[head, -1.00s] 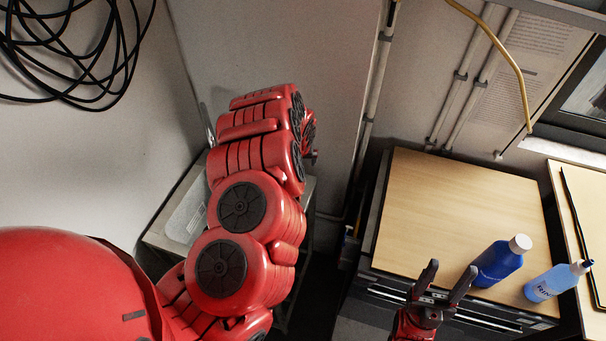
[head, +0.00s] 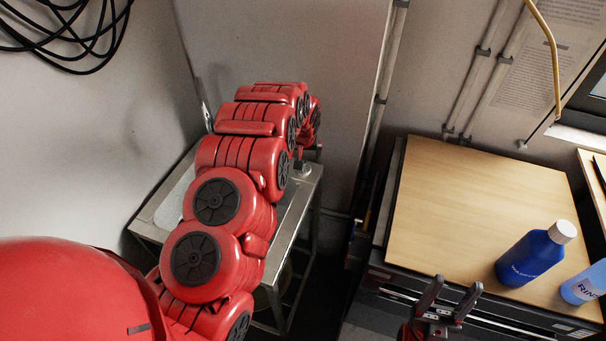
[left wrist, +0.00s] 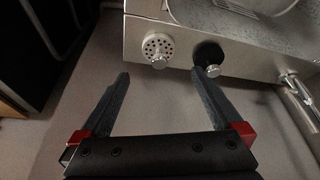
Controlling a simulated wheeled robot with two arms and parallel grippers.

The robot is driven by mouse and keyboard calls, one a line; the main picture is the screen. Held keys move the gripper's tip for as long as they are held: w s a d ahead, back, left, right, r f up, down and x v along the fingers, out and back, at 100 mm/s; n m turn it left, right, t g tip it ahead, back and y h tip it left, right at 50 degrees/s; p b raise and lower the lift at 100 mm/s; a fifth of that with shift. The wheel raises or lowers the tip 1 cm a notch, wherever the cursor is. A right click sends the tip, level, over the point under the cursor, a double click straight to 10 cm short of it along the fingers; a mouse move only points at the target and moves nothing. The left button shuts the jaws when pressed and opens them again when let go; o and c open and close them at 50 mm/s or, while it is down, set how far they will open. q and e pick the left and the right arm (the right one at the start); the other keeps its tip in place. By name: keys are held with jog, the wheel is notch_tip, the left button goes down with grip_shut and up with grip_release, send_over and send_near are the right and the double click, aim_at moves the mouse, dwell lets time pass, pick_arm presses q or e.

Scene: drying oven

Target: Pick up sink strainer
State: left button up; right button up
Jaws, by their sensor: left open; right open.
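In the left wrist view, a pale round sink strainer (left wrist: 153,44) with small holes and a metal knob sits near the edge of a metal surface (left wrist: 185,28). A dark round piece (left wrist: 207,52) with a similar metal knob sits just right of it. My left gripper (left wrist: 160,78) is open and empty, its fingertips apart from both pieces, with the pale strainer in line with the gap between them. In the head view my left arm hides the left gripper. My right gripper (head: 456,284) is open and empty by the front edge of the wooden-topped cabinet.
The metal sink stand (head: 296,215) is by the wall, partly behind my left arm. The wooden-topped cabinet (head: 460,205) carries a dark blue bottle (head: 530,262) and a light blue bottle (head: 582,285) at its right. A metal tap-like part (left wrist: 298,93) is right in the left wrist view.

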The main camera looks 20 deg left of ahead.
pick_arm(q)
jog(key=shift+w+a+f, duration=0.15)
jog(key=shift+a+f, duration=0.05)
jog(key=shift+f, duration=0.1)
jog(key=shift+d+f, duration=0.25)
jog(key=shift+f, duration=0.25)
jog(key=shift+w+a+f, duration=0.1)
jog(key=shift+w+f, duration=0.1)
jog(key=shift+f, duration=0.2)
jog(key=shift+p+x, duration=0.65)
jog(key=shift+x, duration=1.25)
jog(key=shift+f, duration=0.3)
jog(key=c, duration=1.4)
